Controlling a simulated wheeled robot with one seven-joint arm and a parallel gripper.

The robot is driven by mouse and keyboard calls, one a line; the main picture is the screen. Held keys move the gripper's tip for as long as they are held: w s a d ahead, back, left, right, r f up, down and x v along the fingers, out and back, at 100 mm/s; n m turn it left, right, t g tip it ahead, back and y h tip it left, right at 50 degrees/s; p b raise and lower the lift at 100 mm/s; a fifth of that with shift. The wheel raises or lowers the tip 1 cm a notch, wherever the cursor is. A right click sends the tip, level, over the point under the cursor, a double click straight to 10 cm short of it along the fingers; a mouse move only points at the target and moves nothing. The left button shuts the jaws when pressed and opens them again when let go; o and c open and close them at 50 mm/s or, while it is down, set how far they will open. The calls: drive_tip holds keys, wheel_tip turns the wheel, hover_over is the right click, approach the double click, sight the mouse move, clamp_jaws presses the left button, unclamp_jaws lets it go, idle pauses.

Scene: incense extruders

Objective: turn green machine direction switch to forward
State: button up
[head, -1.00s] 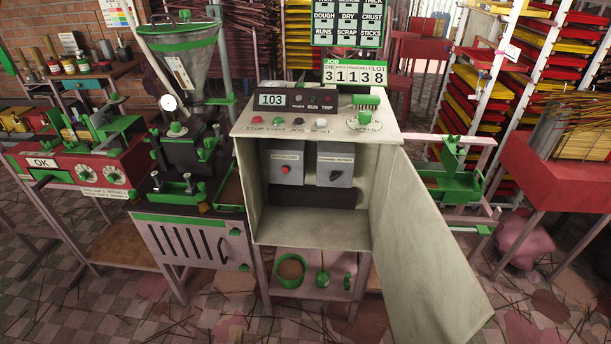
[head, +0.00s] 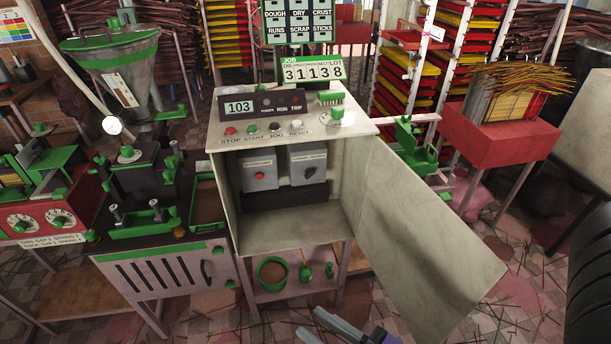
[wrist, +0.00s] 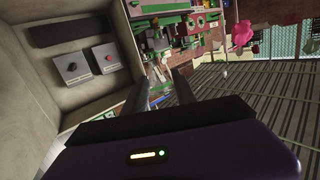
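The green machine's control cabinet (head: 292,127) stands in mid-view with its door open. Inside are two grey switch boxes. The right box (head: 308,164) has a black rotary switch (head: 309,172); its small label cannot be read, nor its exact setting. The left box (head: 257,169) has a red button. In the wrist view the black switch (wrist: 71,67) and the red button (wrist: 109,58) show at upper left, turned by the camera's tilt. My gripper (head: 362,327) is at the bottom of the head view, low before the cabinet; in the wrist view its fingers (wrist: 160,85) are apart and empty.
The open cabinet door (head: 425,245) juts forward on the right, near my gripper. A shelf (head: 290,285) below the cabinet holds green-rimmed items. The hopper machine (head: 150,185) stands at left. A red table (head: 505,140) with a bundle of sticks stands at right.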

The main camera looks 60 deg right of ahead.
drive_tip(key=w+d+f+m+h+p, duration=0.1)
drive_tip(key=w+d+m+h+p, duration=0.15)
drive_tip(key=w+d, duration=0.45)
drive_tip(key=m+g+h+p, duration=0.3)
drive_tip(key=m+g+h, duration=0.35)
drive_tip(key=m, duration=0.75)
approach(312, 175)
drive_tip(key=d+f+t+h, duration=0.1)
drive_tip(key=f+t+h, duration=0.1)
drive_tip(key=shift+n+y, duration=0.25)
drive_tip(key=shift+y, duration=0.05)
drive_tip(key=b+x, duration=0.1)
drive_tip(key=x, duration=0.7)
drive_tip(key=shift+w+a, duration=0.15)
drive_tip(key=shift+r, duration=0.1)
clamp_jaws()
